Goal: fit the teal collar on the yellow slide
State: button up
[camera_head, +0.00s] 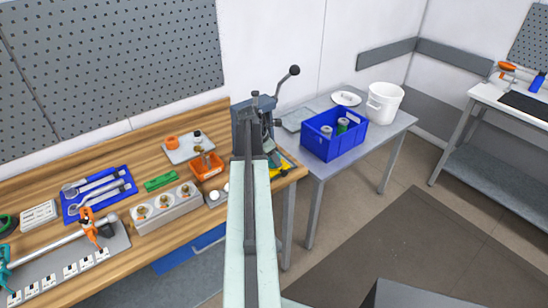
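A teal part (4,265) shows at the left picture edge, on the end of a metal rod that lies along the wooden bench. It is cut off by the edge, and I cannot tell whether it is the teal collar. A small yellow piece (286,169) lies near the bench's right end, partly hidden behind my arm. I cannot tell whether it is the yellow slide. My pale arm rises through the middle of the picture and covers part of the bench. I cannot make out my gripper or its fingers at its far end.
A blue-grey lever press (241,112) stands behind my arm. The wooden bench (60,180) holds a blue tool tray (72,211), an orange bin (208,167) and a grey block (163,214). A grey side table (372,140) carries a blue crate (321,147) and a white bucket (384,101). Floor at right is open.

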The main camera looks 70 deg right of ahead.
jog(key=o, duration=1.7)
jog(key=shift+r, duration=0.2)
jog(key=p+v, duration=0.7)
jog(key=shift+w+a+r, duration=0.1)
jog(key=shift+w+r, duration=0.05)
jog(key=shift+r, duration=0.05)
